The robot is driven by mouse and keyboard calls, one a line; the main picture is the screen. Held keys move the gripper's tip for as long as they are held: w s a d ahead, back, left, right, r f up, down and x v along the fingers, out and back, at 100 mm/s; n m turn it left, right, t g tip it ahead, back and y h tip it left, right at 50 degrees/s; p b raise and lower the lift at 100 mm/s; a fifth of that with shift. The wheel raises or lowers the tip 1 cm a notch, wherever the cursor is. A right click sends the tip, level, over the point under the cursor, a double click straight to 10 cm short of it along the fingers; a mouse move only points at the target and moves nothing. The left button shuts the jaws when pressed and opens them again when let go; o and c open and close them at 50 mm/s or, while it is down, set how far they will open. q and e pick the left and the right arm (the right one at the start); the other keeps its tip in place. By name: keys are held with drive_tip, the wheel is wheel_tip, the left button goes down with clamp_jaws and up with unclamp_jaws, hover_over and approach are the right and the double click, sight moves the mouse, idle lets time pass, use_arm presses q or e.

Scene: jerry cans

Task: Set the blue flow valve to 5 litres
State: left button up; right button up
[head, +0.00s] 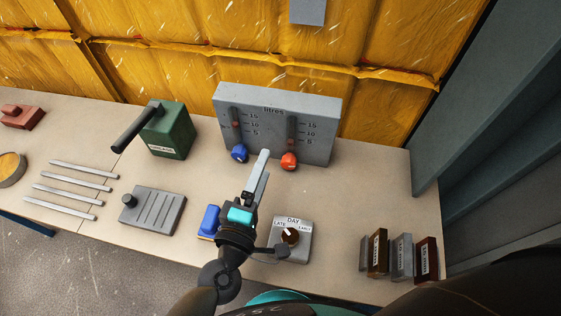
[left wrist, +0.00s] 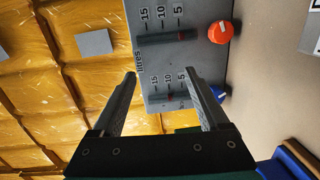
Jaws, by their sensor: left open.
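The blue flow valve (head: 239,152) is a round knob below the left gauge on the grey litres panel (head: 322,105). In the left wrist view the blue valve (left wrist: 218,94) shows partly behind a finger. The left gauge (head: 236,118) has a reddish marker close to the 10 line. My left gripper (head: 264,156) is open and empty, in front of the panel, with its tips just right of the blue valve in the head view. I cannot tell whether a finger touches the valve. My right gripper is not in view.
The red valve (head: 289,161) sits right of my gripper; its gauge marker is near 5. A dial box (head: 303,227) and a blue object (head: 209,220) stand near my wrist. A green lever box (head: 172,132) stands left. Bare table lies right of the panel.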

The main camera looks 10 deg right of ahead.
use_arm(q)
drive_tip(key=d+r+m+g+h, duration=0.1)
drive_tip(key=m+h, duration=0.1)
drive_tip(key=m, duration=0.5)
drive_tip(key=d+m+g+h, duration=0.1)
drive_tip(key=m+g+h, duration=0.1)
drive_tip(key=m, duration=0.5)
drive_tip(key=d+r+m+g+h, duration=0.1)
drive_tip(key=m+g+h, duration=0.1)
drive_tip(key=m, duration=0.5)
drive_tip(key=shift+s+d+r, duration=0.25)
drive_tip(key=shift+d+r, duration=0.05)
